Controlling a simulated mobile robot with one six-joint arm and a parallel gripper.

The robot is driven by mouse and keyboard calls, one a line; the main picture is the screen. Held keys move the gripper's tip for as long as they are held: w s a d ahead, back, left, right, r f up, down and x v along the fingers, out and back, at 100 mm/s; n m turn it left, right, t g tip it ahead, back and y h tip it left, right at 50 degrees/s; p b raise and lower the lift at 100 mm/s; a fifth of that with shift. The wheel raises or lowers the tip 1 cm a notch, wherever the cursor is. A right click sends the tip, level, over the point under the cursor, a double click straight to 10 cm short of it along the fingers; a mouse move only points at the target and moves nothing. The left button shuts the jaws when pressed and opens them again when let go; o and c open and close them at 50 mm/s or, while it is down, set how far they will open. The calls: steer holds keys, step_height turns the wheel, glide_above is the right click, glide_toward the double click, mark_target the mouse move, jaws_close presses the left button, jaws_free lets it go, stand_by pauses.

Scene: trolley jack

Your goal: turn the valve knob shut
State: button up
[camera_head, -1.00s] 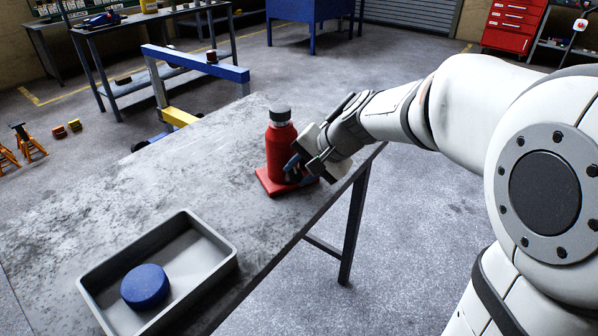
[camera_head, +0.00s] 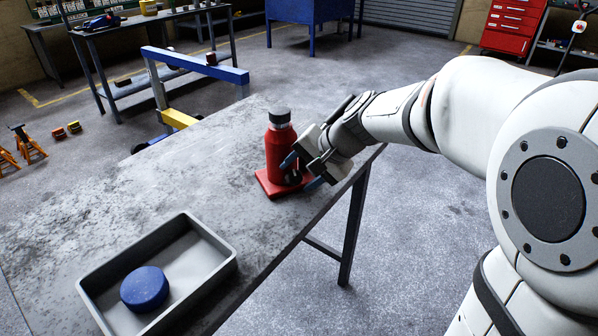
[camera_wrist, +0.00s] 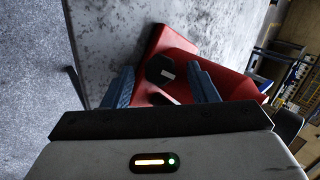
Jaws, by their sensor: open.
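A red bottle-shaped jack (camera_head: 280,148) with a dark cap stands upright on a red base plate (camera_head: 268,187) near the table's right edge. The valve knob (camera_wrist: 160,70) is a small dark faceted piece low on the jack, in the middle of the wrist view. In the head view the knob (camera_head: 293,177) is small and partly hidden. My gripper (camera_head: 301,172) comes in from the right with its blue fingertips apart. In the wrist view my gripper (camera_wrist: 160,80) has one finger on each side of the knob, with visible gaps, so it is open around it.
A grey tray (camera_head: 225,235) holding a blue round piece (camera_head: 145,289) sits at the front of the grey table (camera_head: 120,205). The tabletop left of the jack is clear. A blue lift frame (camera_head: 195,65) and a workbench stand behind.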

steer(key=p+v, duration=0.1)
steer(key=v, duration=0.6)
steer(key=shift+r, duration=0.2)
steer(key=shift+d, duration=0.15)
steer(key=s+d+r+n+h+p, duration=0.2)
steer(key=s+d+r+h+p, duration=0.1)
steer(key=s+p, duration=0.5)
steer(key=s+d+r+n+g+h+p, duration=0.1)
steer(key=s+d+r+n+h+p, duration=0.2)
steer(key=s+d+r+p, duration=0.2)
steer(key=s+d+p, duration=0.1)
steer(key=s+p, duration=0.2)
steer(key=p, duration=0.1)
steer(key=shift+s+r+n+p, duration=0.25)
steer(key=shift+s+n+p, duration=0.05)
steer(key=shift+s+p, duration=0.1)
